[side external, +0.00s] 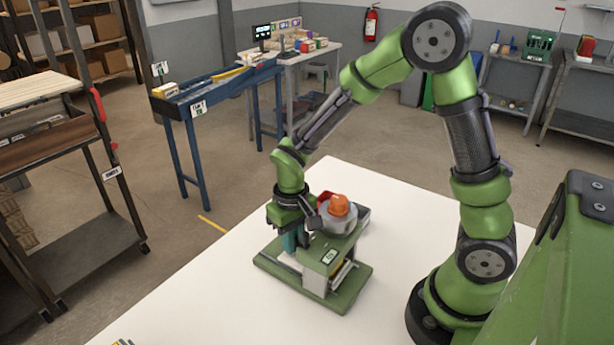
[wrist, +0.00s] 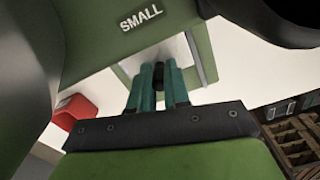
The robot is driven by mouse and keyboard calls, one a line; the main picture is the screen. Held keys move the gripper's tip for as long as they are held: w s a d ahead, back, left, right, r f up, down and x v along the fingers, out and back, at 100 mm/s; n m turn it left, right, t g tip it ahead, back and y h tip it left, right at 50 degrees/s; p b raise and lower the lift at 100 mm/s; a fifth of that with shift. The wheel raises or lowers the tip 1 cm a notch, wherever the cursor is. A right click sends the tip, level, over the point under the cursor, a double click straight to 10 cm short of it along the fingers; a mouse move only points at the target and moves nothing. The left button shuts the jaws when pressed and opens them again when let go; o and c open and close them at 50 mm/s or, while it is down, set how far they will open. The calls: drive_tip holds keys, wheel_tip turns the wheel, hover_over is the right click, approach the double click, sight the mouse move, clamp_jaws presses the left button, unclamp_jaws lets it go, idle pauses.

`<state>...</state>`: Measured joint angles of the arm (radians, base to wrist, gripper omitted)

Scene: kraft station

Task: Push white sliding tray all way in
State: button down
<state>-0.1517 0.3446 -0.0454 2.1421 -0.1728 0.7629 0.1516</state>
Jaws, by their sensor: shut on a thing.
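A small green station (side external: 318,292) stands on the white table. A pale, narrow part that looks like the white sliding tray (side external: 342,272) shows low in its right-hand side, mostly hidden by the housing. My gripper (side external: 291,241) is at the station's left side, pointing down close against the housing. In the wrist view, the teal fingers of my gripper (wrist: 158,84) are closed around a small dark knob (wrist: 158,74). I cannot tell for sure whether the knob belongs to the tray. The green housing marked "SMALL" (wrist: 142,18) is just beyond the fingers.
A grey round part with an orange top (side external: 339,206) sits on the station. A blue bench (side external: 215,90) and a shelf cart (side external: 60,150) stand away from the table.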

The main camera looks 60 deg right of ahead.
drive_tip(key=shift+s, duration=0.3)
drive_tip(key=c, duration=1.1)
unclamp_jaws()
drive_tip(key=shift+w, duration=0.1)
drive_tip(key=shift+r, duration=0.35)
wheel_tip(320, 180, up, 16)
